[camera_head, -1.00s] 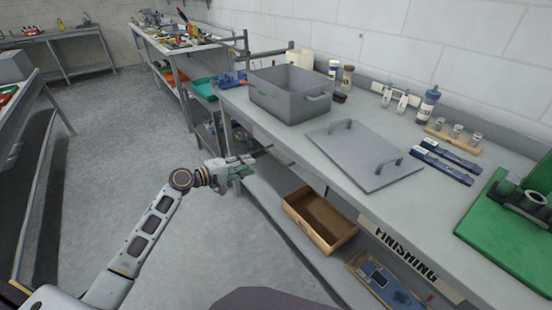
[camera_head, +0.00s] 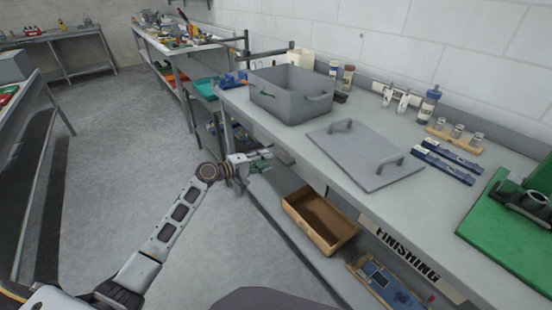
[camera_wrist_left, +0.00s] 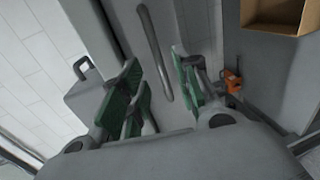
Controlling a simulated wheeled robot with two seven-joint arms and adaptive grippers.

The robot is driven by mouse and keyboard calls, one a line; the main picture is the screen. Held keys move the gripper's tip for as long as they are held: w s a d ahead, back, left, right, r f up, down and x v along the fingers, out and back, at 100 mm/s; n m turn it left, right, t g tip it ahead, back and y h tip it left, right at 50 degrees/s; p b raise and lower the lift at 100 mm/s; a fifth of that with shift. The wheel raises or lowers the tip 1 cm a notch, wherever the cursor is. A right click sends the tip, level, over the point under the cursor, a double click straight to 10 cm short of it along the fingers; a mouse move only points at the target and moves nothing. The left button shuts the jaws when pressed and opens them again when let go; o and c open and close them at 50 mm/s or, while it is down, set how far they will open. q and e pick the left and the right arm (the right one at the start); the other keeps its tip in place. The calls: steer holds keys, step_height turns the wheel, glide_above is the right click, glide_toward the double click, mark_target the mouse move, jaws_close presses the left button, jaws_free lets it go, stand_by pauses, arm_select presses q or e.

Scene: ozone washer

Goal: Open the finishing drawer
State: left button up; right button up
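A long grey bar handle (camera_wrist_left: 154,50) shows in the left wrist view, in front of a plain grey panel (camera_wrist_left: 205,25) on the bench front. My left gripper (camera_head: 264,160) is beside the bench's front edge, left of the open wooden box. In the left wrist view its green-padded fingers (camera_wrist_left: 157,78) are spread apart, with the bar between them in the picture; I see no contact. The FINISHING label (camera_head: 407,253) is on the bench front, farther right. The drawer's outline is not clear in the head view. My right gripper is not in view.
On the bench (camera_head: 440,200) are a grey open bin (camera_head: 290,95), a grey lid with two handles (camera_head: 365,155) and a green mat (camera_head: 500,240). An open wooden box (camera_head: 318,220) sits on the shelf below. The floor (camera_head: 110,170) at left is free.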

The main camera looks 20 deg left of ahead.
mark_target(276, 158)
arm_select(q)
steer(key=x, duration=0.5)
steer(key=shift+w+d, duration=0.1)
steer(key=shift+w, duration=0.05)
steer(key=shift+w+d+f, duration=0.1)
steer(key=shift+w+d, duration=0.1)
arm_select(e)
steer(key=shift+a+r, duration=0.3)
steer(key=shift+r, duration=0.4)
arm_select(q)
steer(key=shift+c, duration=0.4)
jaws_close()
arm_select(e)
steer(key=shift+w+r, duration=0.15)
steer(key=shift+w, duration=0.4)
